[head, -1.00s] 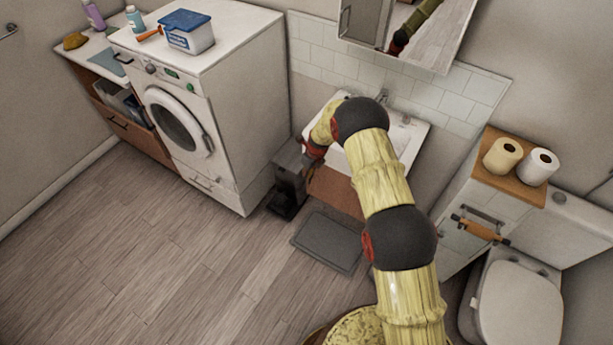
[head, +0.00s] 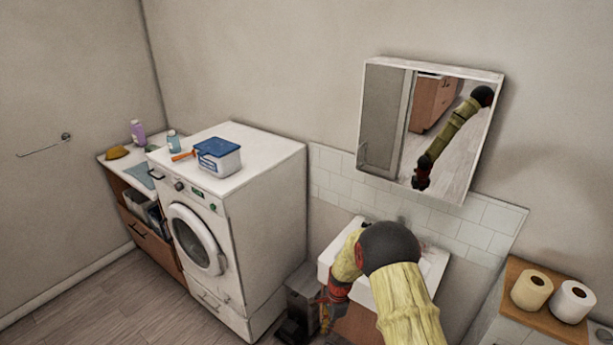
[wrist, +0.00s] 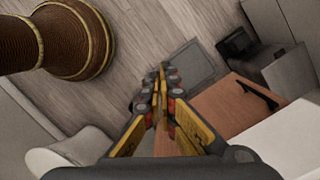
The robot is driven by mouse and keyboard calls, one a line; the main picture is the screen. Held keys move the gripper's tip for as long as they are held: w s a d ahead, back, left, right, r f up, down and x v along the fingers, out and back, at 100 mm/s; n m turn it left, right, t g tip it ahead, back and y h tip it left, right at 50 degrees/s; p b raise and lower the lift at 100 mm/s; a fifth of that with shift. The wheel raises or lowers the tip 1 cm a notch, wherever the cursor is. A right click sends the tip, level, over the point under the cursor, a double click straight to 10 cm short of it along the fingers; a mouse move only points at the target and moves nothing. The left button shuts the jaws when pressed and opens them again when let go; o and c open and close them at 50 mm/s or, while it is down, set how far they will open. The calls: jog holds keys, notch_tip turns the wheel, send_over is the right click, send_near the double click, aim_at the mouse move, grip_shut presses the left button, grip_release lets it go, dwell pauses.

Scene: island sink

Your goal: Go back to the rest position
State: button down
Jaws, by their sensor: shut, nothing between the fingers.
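My gripper (wrist: 161,85) shows in the wrist view with its two yellow and black fingers together and nothing between them. It points down toward the floor beside the sink cabinet. In the head view my gripper (head: 325,312) is partly visible at the lower middle, in front of the sink (head: 432,262) and beside the dark bin. My arm crosses in front of the sink and hides part of it.
A washing machine (head: 250,240) with a blue-lidded tub (head: 218,158) stands at left. A mirror cabinet (head: 384,110) hangs above the sink. Toilet rolls (head: 531,290) stand at right. A grey mat (wrist: 190,62) lies on the floor near the wooden cabinet front (wrist: 235,105) and dark bin (wrist: 238,45).

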jog(key=s+d+r+n+b, duration=0.1)
jog(key=s+d+r+n, duration=0.1)
jog(key=s+r+n, duration=0.45)
jog(key=s+d+r+n+b, duration=0.15)
jog(key=s+r, duration=0.25)
jog(key=r, duration=0.6)
jog(key=s+d+r+n+b, duration=0.1)
jog(key=s+d+r+n, duration=0.3)
jog(key=r, duration=0.4)
jog(key=s+d+r+n+t+b, duration=0.1)
jog(key=s+d+r+t+b, duration=0.1)
jog(key=s+r, duration=0.5)
jog(key=s+d+r+n+t+h+b, duration=0.1)
jog(key=s+d+r+t+b, duration=0.1)
jog(key=s+r, duration=0.6)
jog(key=s+t+b, duration=0.1)
jog(key=s+t, duration=0.1)
jog(key=s, duration=0.1)
jog(key=shift+s+t, duration=0.3)
jog(key=shift+s, duration=0.1)
jog(key=shift+r, duration=0.1)
